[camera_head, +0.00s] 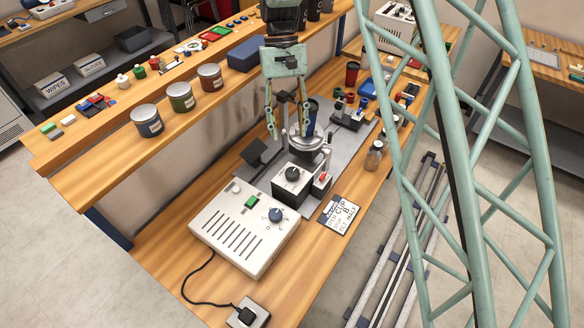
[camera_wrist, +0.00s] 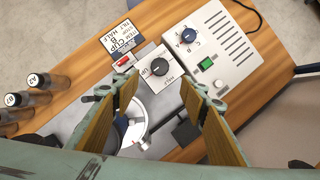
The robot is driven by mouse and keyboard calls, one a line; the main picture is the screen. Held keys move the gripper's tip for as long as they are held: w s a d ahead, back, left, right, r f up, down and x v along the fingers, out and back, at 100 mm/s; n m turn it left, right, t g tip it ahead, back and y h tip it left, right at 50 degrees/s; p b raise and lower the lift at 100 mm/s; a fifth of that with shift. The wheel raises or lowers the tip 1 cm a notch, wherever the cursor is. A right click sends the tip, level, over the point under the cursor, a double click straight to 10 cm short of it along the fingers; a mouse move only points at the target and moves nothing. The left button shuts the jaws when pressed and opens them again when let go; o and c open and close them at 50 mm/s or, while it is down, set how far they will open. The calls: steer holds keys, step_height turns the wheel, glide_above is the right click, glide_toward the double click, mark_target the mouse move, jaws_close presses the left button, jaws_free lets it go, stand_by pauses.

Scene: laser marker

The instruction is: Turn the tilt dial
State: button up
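A black dial with a pale pointer line (camera_head: 292,174) sits on top of a small box on the grey plate. In the wrist view the dial (camera_wrist: 160,67) shows between the fingertips, with "UP" and "HALF" lettered beside it. My gripper (camera_head: 289,132) is open and empty, pointing down behind the dial and above it. In the wrist view both fingers of my gripper (camera_wrist: 161,88) stand wide apart, not touching the dial. A round silver fixture (camera_head: 307,145) stands right behind the dial box and partly under my gripper. A card (camera_head: 339,214) reads "CUP B" and "HALF".
A white control box (camera_head: 236,236) with a green button (camera_head: 251,202) and a blue dial (camera_head: 275,214) stands in front. A red switch (camera_head: 322,179) is right beside the dial box. A jar (camera_head: 374,156) stands at right. A shelf with cans (camera_head: 181,97) runs along the left.

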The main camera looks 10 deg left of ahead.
mark_target(292, 172)
steer(key=shift+f, duration=0.1)
steer(key=shift+x, duration=6.75)
steer(key=shift+d, duration=0.1)
steer(key=c, duration=0.8)
steer(key=shift+c, duration=0.2)
